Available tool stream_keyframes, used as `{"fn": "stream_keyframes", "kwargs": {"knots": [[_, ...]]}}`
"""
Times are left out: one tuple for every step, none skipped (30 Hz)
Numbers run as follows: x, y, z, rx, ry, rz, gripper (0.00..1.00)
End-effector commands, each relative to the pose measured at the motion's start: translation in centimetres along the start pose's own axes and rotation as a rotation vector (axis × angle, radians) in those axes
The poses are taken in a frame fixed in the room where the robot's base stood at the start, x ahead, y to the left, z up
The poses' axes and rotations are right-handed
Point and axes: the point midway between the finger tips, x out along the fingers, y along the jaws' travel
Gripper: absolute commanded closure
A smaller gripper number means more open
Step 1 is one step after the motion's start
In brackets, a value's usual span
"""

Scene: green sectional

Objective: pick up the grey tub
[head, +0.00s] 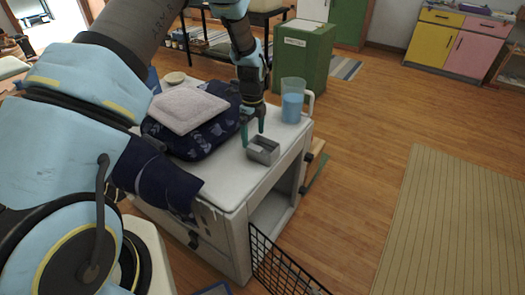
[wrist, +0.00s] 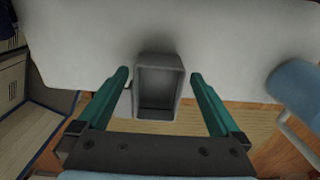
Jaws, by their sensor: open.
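The grey tub (head: 263,151) is a small open-topped square box standing on a white cabinet top (head: 228,180), near its right edge. In the wrist view the tub (wrist: 159,85) lies between my two green fingers, with a gap on both sides. My gripper (head: 253,132) is open and points down at the tub. In the wrist view my gripper (wrist: 160,82) shows both fingers spread and nothing held. The tub's inside looks empty.
A blue cup (head: 292,103) stands behind the tub on the same top; it also shows at the right of the wrist view (wrist: 300,85). A dark patterned cushion (head: 190,138) with a pale folded cloth (head: 188,107) lies left. A black wire rack (head: 280,262) hangs out in front.

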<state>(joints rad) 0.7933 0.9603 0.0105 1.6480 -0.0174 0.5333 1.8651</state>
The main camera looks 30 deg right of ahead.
Motion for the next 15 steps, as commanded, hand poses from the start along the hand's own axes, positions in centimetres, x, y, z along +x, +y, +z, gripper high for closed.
{"fn": "stream_keyframes", "kwargs": {"knots": [[0.8, 0.1, 0.0, -0.001, 0.000, 0.004, 0.00], [1.3, 0.1, 0.0, -0.002, 0.000, 0.004, 0.00], [1.9, 0.1, 0.0, -0.002, 0.000, 0.004, 0.00], [2.3, 0.1, 0.0, -0.002, 0.000, 0.003, 0.00], [2.7, 0.1, 0.0, -0.001, 0.000, 0.003, 0.00], [3.2, 0.1, 0.0, -0.001, 0.000, 0.003, 0.00], [3.5, 0.1, 0.0, -0.002, 0.000, 0.003, 0.00], [3.6, 0.1, 0.0, -0.002, 0.000, 0.002, 0.00], [3.9, 0.0, 0.0, -0.002, 0.000, 0.000, 0.00], [4.0, 0.0, 0.0, -0.002, 0.000, 0.000, 0.00], [4.0, 0.0, 0.0, -0.002, 0.000, 0.000, 0.00], [4.1, 0.0, 0.0, -0.002, 0.000, -0.001, 0.00], [4.1, 0.0, 0.0, -0.002, 0.000, -0.001, 0.00], [4.1, 0.0, 0.0, -0.002, 0.000, -0.001, 0.00], [4.1, 0.0, 0.0, -0.002, 0.000, -0.001, 0.00]]}}
